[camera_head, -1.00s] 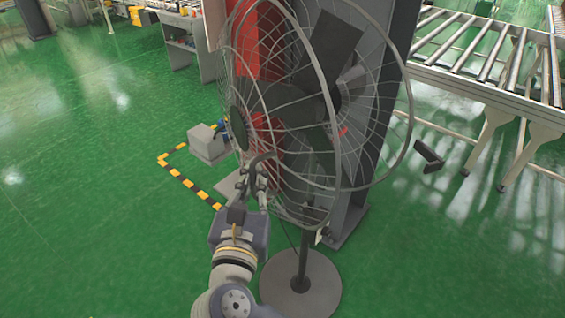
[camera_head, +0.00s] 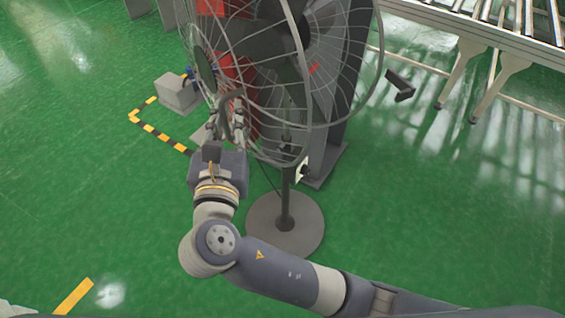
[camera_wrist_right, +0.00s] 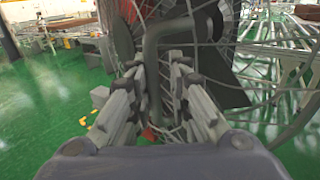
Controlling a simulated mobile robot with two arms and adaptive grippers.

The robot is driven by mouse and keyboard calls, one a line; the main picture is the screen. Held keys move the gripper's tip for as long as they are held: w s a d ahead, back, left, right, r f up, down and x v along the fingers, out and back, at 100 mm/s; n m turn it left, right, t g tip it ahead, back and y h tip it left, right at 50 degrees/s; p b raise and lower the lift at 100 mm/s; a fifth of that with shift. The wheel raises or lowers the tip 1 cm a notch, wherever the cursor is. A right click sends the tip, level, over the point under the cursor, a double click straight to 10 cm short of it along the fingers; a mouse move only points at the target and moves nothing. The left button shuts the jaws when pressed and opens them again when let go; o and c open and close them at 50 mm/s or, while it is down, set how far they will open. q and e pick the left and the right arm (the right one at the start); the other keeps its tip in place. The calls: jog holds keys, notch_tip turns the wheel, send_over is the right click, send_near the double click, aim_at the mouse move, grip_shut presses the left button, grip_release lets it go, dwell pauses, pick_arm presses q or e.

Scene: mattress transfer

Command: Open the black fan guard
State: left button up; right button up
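The black fan guard (camera_head: 304,104) is a round wire cage on a pedestal fan, its top cut off in the head view. Its front half, with a dark hub disc (camera_head: 204,73), stands angled away from the back half at the left. My right gripper (camera_head: 226,112) is at the front half's lower left, around a curved dark handle or bar. In the right wrist view, a grey bar (camera_wrist_right: 152,75) runs between the two fingers of my right gripper (camera_wrist_right: 160,72). A gap shows beside the bar. My left gripper is not in view.
The fan's round base (camera_head: 258,224) stands on the green floor. A grey box (camera_head: 179,94) and yellow-black floor tape (camera_head: 160,136) lie to the left. A roller conveyor (camera_head: 480,30) stands at the upper right.

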aim_at(262, 111)
jog(key=w+d, duration=0.1)
jog(key=d, duration=0.1)
jog(key=d+b, duration=0.1)
jog(key=d, duration=0.1)
jog(key=w+d+b, duration=0.1)
jog(key=d, duration=0.1)
jog(key=shift+w+f, duration=0.2)
jog(key=shift+w, duration=0.1)
jog(key=w+d+b, duration=0.6)
jog(key=d+b, duration=0.1)
jog(key=d, duration=0.2)
jog(key=s, duration=1.1)
jog(key=w+a+f+m+g+p, duration=0.1)
jog(key=w+f+m+g, duration=0.1)
jog(key=w+f, duration=0.45)
jog(key=w+a+f+m+g, duration=0.1)
jog(key=w+a+f+m, duration=0.15)
jog(key=f, duration=0.65)
jog(key=d+f+m+g, duration=0.1)
jog(key=f+m, duration=0.1)
jog(key=f, duration=0.6)
jog(key=w+d+f+m+g, duration=0.1)
jog(key=d+f+m+g, duration=0.1)
jog(key=f, duration=0.6)
jog(key=shift+w+f+m+g+p, duration=0.2)
jog(key=shift+f+m+g+p, duration=0.15)
jog(key=shift+p, duration=0.1)
